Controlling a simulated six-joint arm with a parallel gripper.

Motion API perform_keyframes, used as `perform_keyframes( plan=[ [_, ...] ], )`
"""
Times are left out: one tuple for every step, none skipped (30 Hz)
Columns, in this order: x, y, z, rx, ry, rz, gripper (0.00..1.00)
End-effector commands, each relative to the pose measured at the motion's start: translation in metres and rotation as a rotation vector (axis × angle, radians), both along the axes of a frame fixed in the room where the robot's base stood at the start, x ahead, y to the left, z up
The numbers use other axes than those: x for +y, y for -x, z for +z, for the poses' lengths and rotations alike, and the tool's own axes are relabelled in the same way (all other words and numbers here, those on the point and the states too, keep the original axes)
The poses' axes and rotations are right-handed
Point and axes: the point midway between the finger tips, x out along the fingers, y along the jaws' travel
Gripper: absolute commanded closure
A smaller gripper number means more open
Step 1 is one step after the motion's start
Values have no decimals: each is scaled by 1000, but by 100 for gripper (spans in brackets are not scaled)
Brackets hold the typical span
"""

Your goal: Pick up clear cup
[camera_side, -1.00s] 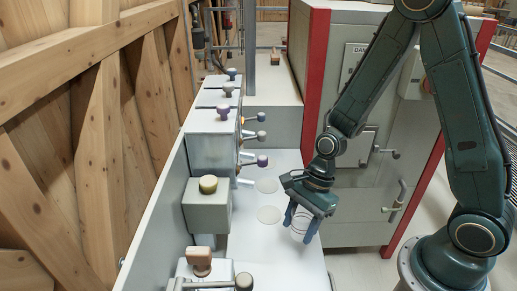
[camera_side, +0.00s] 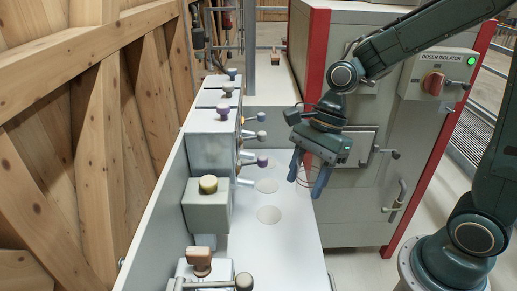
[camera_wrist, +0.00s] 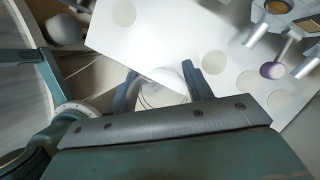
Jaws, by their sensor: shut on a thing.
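The clear cup (camera_side: 305,177) is see-through and faint, with thin dark rings, between the fingers of my gripper (camera_side: 308,182). My gripper is shut on it and holds it above the white table near its right edge, in front of the cabinet. In the wrist view the cup (camera_wrist: 163,90) shows as a pale round rim between the two dark fingers of my gripper (camera_wrist: 162,84). The gripper's body hides its lower part there. I cannot tell whether the cup holds anything.
The white table (camera_side: 285,255) has flat round marks (camera_side: 268,215), with clear room around them. Grey dispensers with knobs and levers (camera_side: 208,205) line its left side. A grey cabinet with red edges (camera_side: 345,215) stands behind and right.

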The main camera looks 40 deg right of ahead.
Motion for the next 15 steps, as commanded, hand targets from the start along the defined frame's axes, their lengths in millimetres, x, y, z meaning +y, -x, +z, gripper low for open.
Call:
perform_keyframes(
  plan=[
    [0,0,3,-2,0,-1,71],
    [0,0,4,-1,0,0,71],
    [0,0,5,0,1,0,71],
    [0,0,6,0,1,0,71],
    [0,0,6,0,1,0,71],
    [0,0,7,1,1,0,71],
    [0,0,7,1,1,0,71],
    [0,0,7,1,1,0,71],
    [0,0,7,1,1,0,71],
    [0,0,7,1,1,0,71],
    [0,0,7,1,1,0,71],
    [0,0,7,1,1,0,71],
    [0,0,7,1,1,0,71],
    [0,0,7,0,1,0,71],
    [0,0,7,0,1,0,71]
  ],
)
